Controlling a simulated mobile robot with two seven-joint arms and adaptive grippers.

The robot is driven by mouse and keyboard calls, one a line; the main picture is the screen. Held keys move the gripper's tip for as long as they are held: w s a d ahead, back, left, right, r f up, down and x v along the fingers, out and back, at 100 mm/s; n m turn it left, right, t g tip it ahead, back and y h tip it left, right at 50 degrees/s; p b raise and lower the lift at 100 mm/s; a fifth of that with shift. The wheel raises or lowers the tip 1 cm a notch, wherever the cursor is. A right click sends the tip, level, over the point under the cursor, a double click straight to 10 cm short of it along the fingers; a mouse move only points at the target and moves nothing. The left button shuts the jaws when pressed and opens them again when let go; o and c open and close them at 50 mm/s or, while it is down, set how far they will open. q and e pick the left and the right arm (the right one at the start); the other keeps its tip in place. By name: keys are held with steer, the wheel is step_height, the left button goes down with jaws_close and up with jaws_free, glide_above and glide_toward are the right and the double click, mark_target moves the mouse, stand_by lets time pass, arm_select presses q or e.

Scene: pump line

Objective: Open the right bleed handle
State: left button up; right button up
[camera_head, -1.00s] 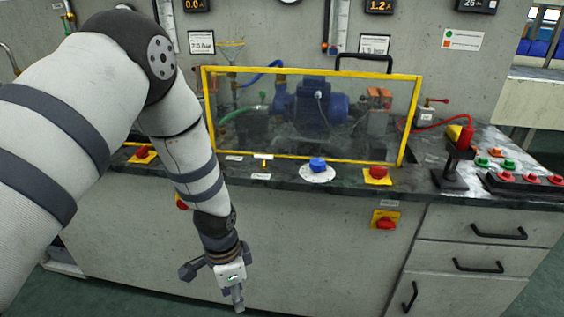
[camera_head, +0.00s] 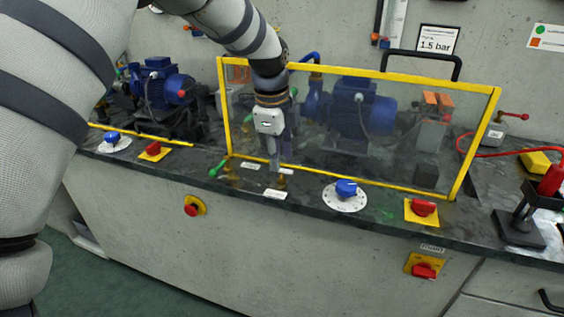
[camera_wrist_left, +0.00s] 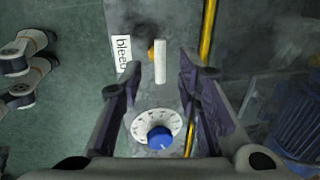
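A small brass bleed fitting (camera_wrist_left: 151,50) shows in the left wrist view, beside a white label reading "bleed" (camera_wrist_left: 122,53). A pale upright-looking bar (camera_wrist_left: 161,62) lies right against it; I cannot tell whether this is the handle or a plate. My left gripper (camera_wrist_left: 160,72) is open, with its fingers apart on either side of the bar and nothing gripped. My right gripper is not in view.
A yellow-framed clear guard (camera_head: 390,185) stands close behind the gripper, with a blue pump (camera_head: 362,115) inside. A blue knob on a white dial (camera_head: 346,188) and a red switch (camera_head: 424,208) sit to the right. A green-tipped lever (camera_head: 217,170) is to the left.

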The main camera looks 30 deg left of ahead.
mark_target(282, 171)
arm_select(q)
steer(key=shift+w+f, duration=0.15)
steer(key=shift+f, duration=0.55)
steer(key=shift+w+f, duration=0.1)
steer(key=shift+f, duration=0.55)
jaws_close()
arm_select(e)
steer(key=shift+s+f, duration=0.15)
